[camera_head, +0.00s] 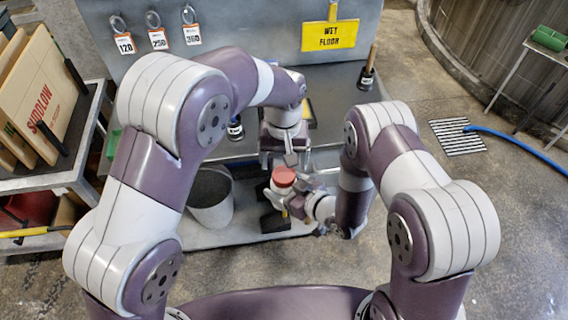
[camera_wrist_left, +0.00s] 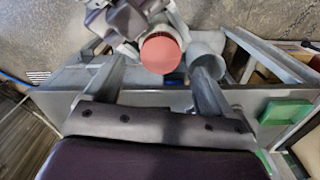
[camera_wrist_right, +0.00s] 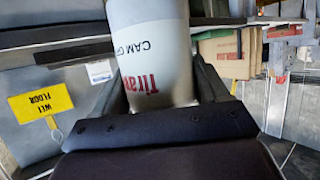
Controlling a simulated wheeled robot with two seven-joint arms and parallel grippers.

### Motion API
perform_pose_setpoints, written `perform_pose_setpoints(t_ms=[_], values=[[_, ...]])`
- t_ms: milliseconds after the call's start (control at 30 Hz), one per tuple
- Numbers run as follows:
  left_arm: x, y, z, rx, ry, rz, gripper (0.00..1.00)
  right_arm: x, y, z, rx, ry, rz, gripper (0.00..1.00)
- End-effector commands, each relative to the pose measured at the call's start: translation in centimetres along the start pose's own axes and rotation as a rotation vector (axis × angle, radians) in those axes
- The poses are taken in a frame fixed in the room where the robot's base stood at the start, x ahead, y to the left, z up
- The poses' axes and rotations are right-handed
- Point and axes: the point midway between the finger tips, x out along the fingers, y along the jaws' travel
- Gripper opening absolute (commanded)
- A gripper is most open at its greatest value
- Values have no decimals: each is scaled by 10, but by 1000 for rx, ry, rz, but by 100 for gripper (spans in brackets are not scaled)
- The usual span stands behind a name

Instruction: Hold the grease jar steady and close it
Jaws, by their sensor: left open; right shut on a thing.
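The grease jar (camera_head: 278,190) is pale with a red lid (camera_head: 284,176) on top. I cannot tell how tightly the lid sits. My right gripper (camera_head: 285,198) is shut around the jar's side. The right wrist view shows the white jar body (camera_wrist_right: 150,45) with red and dark lettering between the fingers. My left gripper (camera_head: 289,158) is open, just above the lid, pointing down. In the left wrist view the red lid (camera_wrist_left: 160,54) shows between and beyond the open fingertips, with no clear contact.
A grey bucket (camera_head: 211,200) stands left of the jar. Behind is a grey bench (camera_head: 335,88) with a yellow wet floor sign (camera_head: 330,36) and hanging tags (camera_head: 158,39). Cardboard boxes (camera_head: 45,88) fill a rack at left. Open floor with a drain (camera_head: 457,137) lies right.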

Motion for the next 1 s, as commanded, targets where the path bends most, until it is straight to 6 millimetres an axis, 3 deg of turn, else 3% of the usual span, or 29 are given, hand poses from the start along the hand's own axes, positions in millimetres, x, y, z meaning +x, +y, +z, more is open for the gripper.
perform_pose_setpoints(t_ms=[200, 267, 600, 1000], values=[[0, 0, 0, 0, 0, 0, 83, 0, 0, -1, 0, 2, 0, 0], [-1, 0, 0, -12, 0, 0, 78, 0, 0, -1, 0, 2, 0, 0], [-34, 0, 0, -563, -1, -1, 78, 0, 0, -1, 0, 2, 0, 0], [-30, 0, 0, -593, -2, -2, 78, 0, 0, -1, 0, 2, 0, 0]])
